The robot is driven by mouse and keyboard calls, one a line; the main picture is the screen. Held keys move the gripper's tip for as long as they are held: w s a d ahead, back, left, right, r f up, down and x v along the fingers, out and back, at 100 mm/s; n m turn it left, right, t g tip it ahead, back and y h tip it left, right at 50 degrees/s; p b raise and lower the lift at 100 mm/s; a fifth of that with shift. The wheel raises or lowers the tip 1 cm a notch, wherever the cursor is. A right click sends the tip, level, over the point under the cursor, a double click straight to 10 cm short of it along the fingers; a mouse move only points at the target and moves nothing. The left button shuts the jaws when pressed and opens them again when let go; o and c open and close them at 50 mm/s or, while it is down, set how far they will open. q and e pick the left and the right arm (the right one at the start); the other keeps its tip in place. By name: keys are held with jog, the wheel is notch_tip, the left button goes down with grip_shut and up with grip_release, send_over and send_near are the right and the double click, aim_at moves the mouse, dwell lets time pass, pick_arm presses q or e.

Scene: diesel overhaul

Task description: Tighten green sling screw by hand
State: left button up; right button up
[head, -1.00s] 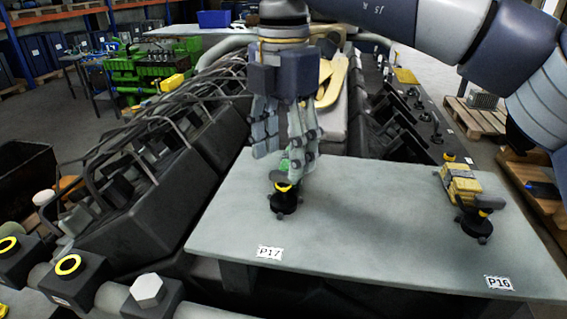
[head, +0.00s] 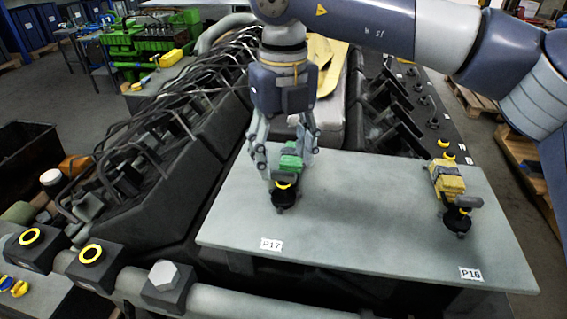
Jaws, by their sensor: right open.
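The green sling screw (head: 290,163) stands at the black mount with a yellow ring (head: 284,193) near the P17 label on the grey plate (head: 350,222). My right gripper (head: 286,160) points down over it, its fingers apart on either side of the green part. The gripper is open. I cannot tell whether a finger touches the screw. My left gripper is not in view.
A yellow block (head: 446,180) sits with a second black mount (head: 457,215) near the P16 label at the plate's right. Dark engine covers with pipes (head: 150,150) lie left of the plate. The middle of the plate is clear.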

aim_at(284, 172)
jog(key=shift+r+n+p, duration=0.2)
jog(key=shift+n+p, duration=0.15)
jog(key=shift+n, duration=0.35)
jog(key=shift+f+n, duration=0.2)
jog(key=shift+n, duration=0.3)
jog(key=n+p, duration=0.1)
jog(key=n, duration=0.6)
jog(key=shift+n, duration=0.4)
notch_tip(284, 172, down, 5)
jog(key=b, duration=0.3)
jog(key=shift+b, duration=0.4)
grip_shut()
jog(key=shift+f, duration=0.1)
